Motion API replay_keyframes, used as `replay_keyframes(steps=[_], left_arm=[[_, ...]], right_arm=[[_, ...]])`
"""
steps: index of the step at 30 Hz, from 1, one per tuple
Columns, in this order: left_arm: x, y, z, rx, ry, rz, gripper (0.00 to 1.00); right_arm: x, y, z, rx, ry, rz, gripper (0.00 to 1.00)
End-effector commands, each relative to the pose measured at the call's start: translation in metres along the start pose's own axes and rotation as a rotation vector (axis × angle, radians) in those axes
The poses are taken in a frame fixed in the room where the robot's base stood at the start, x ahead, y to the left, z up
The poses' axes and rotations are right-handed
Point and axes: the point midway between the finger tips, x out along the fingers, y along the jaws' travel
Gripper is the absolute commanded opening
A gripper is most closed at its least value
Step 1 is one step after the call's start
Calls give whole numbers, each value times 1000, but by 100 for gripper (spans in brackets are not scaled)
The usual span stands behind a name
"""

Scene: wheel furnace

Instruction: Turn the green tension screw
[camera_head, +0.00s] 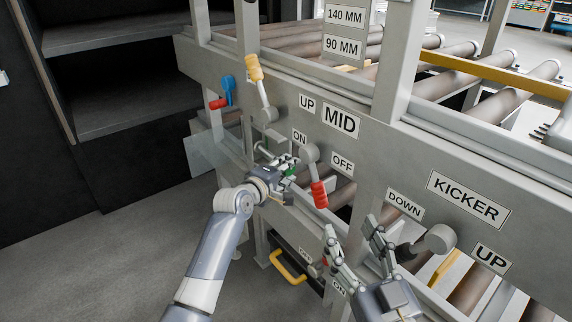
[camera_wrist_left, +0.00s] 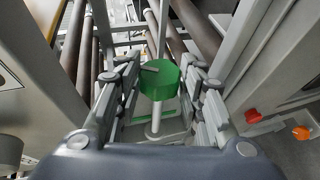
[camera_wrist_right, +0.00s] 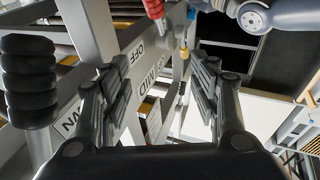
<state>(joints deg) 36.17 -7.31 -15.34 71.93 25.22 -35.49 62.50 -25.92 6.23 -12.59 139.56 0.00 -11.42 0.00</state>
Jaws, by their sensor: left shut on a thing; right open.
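The green tension screw (camera_wrist_left: 160,82) shows in the left wrist view as a round green knob between the fingers of my left gripper (camera_wrist_left: 157,95). My left gripper is shut on it, with fingers at both sides of the knob. In the head view only a small bit of green (camera_head: 291,171) shows, mostly hidden by my left gripper (camera_head: 285,167), below the ON label. My right gripper (camera_head: 350,236) is open and empty in front of the frame, left of the DOWN label. It also shows open in the right wrist view (camera_wrist_right: 160,88).
A lever with a red grip (camera_head: 319,195) hangs just right of my left gripper. A yellow-grip lever (camera_head: 254,68) and a blue handle (camera_head: 228,88) are above. A black-grip lever (camera_head: 408,251) is beside my right gripper. Open floor (camera_head: 120,255) lies at the left.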

Motion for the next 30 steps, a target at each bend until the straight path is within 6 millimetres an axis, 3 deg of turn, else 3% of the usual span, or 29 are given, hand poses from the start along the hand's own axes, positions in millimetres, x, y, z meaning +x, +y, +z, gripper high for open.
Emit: replay_keyframes(steps=[8,15,21,30], left_arm=[[-1,6,-1,13,1,-32,12],[-1,6,-1,27,2,-63,12],[-1,6,-1,37,2,-87,12],[-1,6,-1,51,2,-123,12]], right_arm=[[-22,11,69,-8,-392,23,56],[-62,18,114,-8,-691,41,56],[-100,23,137,-6,-908,56,56],[-159,28,154,0,-1185,74,56]])
